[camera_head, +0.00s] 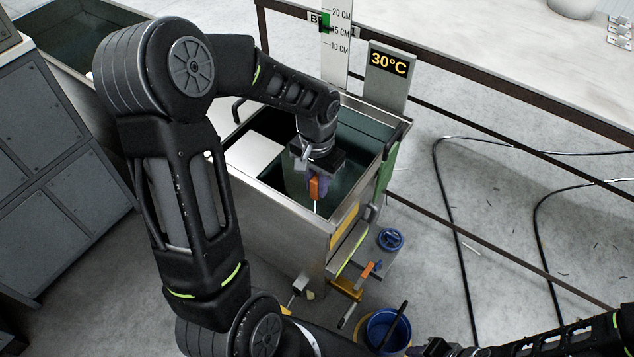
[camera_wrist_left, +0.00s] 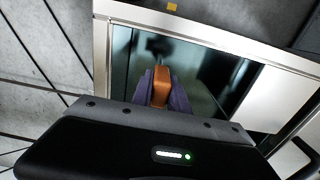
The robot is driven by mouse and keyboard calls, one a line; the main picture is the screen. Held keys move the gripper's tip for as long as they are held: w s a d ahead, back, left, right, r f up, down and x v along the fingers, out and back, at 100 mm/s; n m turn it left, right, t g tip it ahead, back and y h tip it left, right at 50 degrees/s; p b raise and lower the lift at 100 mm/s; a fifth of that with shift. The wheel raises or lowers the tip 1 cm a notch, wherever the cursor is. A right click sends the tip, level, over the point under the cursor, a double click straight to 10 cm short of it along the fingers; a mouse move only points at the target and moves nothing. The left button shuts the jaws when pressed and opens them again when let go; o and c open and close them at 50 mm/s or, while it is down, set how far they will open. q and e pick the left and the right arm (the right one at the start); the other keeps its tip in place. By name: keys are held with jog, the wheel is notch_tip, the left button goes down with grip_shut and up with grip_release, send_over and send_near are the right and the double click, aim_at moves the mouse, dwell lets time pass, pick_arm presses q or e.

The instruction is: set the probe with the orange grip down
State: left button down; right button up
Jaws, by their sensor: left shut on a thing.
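My left gripper (camera_head: 314,178) is shut on the orange grip (camera_head: 314,189) of the probe. The probe hangs roughly upright, with a thin pale shaft (camera_head: 316,207) below the grip. It is over the open part of a metal tank (camera_head: 276,203) holding dark liquid. I cannot tell whether its tip touches the liquid. In the left wrist view the orange grip (camera_wrist_left: 161,87) sits between the purple-grey fingers, above the tank opening. Part of my right arm shows at the bottom right, with its dark gripper (camera_head: 437,347) near the bottom edge; its jaws are unclear.
A white plate (camera_head: 254,155) covers the tank's left part. A 30°C display (camera_head: 389,66) and a level scale (camera_head: 336,45) stand behind. A blue handwheel (camera_head: 391,239), an orange-handled part (camera_head: 370,269) and a blue bucket (camera_head: 378,327) are at the front. Cables lie on the right floor.

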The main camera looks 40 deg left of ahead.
pick_arm(q)
jog(key=c, duration=1.3)
grip_release()
notch_tip(320, 180, up, 12)
jog(key=shift+r+p, duration=0.1)
jog(key=shift+p, duration=0.55)
